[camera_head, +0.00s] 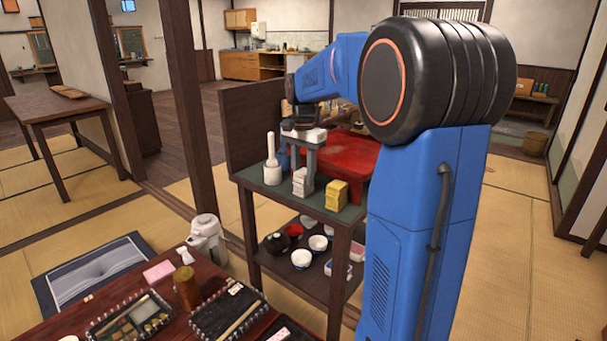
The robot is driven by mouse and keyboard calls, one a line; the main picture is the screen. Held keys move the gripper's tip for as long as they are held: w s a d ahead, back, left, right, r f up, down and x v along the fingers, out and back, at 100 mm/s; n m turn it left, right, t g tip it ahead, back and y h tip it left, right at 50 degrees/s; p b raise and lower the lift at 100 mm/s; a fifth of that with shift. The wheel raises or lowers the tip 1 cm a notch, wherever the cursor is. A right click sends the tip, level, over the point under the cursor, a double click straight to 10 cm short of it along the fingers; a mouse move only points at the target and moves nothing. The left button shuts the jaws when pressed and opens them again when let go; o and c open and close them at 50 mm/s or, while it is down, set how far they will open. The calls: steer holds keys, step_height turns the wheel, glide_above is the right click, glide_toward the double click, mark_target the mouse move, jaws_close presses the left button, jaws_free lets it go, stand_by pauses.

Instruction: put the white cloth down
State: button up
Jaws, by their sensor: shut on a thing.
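My gripper (303,170) is above the green top (262,184) of a dark wooden shelf stand, in the middle of the view. Its grey fingers point down and are shut on the white cloth (302,184), a small folded block. The cloth is at or just above the green top; I cannot tell whether it touches. Part of the cloth is hidden by the fingers.
A white bottle-like thing (271,165) stands left of the cloth and a yellow folded cloth (337,195) lies right. A red tray-like piece (350,150) is behind. Bowls (301,258) sit on the lower shelf. A low table (170,322) with boxes is at front left.

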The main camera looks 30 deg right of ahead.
mark_target(304, 172)
steer(key=o, duration=0.9)
steer(key=shift+o, duration=0.2)
step_height(304, 172, up, 12)
steer(key=s+a+f+n+t, duration=0.1)
steer(key=s+a+f+n, duration=0.3)
steer(key=s, duration=0.6)
steer(key=s+a+f+n+t, duration=0.2)
steer(key=s+a+f+n, duration=0.3)
steer(key=s+f, duration=0.3)
steer(key=s+a+f+n+t, duration=0.1)
steer(key=s+a+f+n, duration=0.4)
steer(key=s, duration=0.7)
steer(key=shift+a+f+t, duration=0.4)
steer(key=shift+a+f, duration=0.5)
steer(key=shift+f, duration=0.05)
steer(key=shift+s, duration=0.1)
